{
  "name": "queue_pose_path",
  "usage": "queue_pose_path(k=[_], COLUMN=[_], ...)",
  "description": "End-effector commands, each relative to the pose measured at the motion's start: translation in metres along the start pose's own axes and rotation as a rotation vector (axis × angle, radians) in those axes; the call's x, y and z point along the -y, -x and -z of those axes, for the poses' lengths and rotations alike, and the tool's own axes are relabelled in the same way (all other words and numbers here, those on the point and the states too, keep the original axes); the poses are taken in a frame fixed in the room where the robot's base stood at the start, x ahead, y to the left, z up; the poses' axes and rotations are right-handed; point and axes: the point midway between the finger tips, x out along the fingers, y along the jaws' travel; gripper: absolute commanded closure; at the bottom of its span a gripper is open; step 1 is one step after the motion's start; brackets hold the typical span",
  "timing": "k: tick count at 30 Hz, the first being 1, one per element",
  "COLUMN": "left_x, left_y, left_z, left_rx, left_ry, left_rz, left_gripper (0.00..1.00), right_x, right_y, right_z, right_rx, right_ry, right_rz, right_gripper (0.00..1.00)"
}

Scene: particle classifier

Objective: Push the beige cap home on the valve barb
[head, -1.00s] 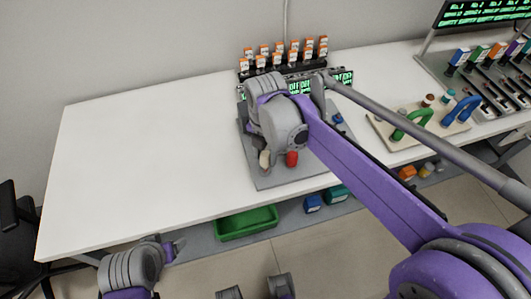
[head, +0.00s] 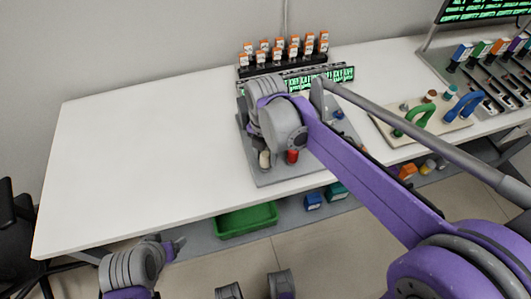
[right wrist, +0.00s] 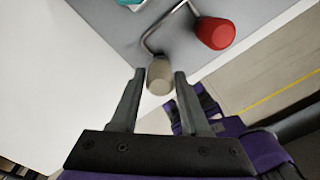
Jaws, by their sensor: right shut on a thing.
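The beige cap (right wrist: 160,76) is between the two fingers of my right gripper (right wrist: 158,74) in the right wrist view; the gripper is shut on it. The cap is at the end of a bent metal tube (right wrist: 150,42), and I cannot tell how far it sits on the barb. In the head view the beige cap (head: 265,159) shows at the front of the grey board (head: 262,178). My right arm hides the right fingertips and much of the board there. My left gripper (head: 178,245) is low at left, away from the board; its jaws are unclear.
A red knob (right wrist: 215,33) is close beside the cap, also seen in the head view (head: 292,157). A rack of orange-topped vials (head: 284,52) stands behind the board. A green bin (head: 247,220) is below the table. The white tabletop (head: 150,150) at left is clear.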

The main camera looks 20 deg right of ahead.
Motion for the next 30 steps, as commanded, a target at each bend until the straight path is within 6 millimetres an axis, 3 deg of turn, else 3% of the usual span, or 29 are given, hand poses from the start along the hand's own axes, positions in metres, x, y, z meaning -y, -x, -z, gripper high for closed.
queue_pose_path(k=[13,14,19,30], left_x=[0.000,0.000,0.000,0.000], left_y=[-0.007,-0.007,-0.006,-0.006], left_z=[-0.004,-0.004,-0.004,-0.003], left_rx=[0.002,0.002,0.002,0.002], left_ry=[0.000,0.000,0.000,0.000], left_rz=[0.000,0.000,0.000,0.000], left_gripper=[0.25,0.25,0.25,0.25], right_x=[0.000,0.000,0.000,0.000], right_y=[-0.013,-0.013,-0.012,-0.007], right_z=[0.000,0.000,0.000,0.000], right_rx=[0.000,0.000,0.000,0.000], right_ry=[0.000,0.000,0.000,0.000], right_rz=[0.000,0.000,0.000,0.000], right_gripper=[1.00,0.52,0.22,0.19])
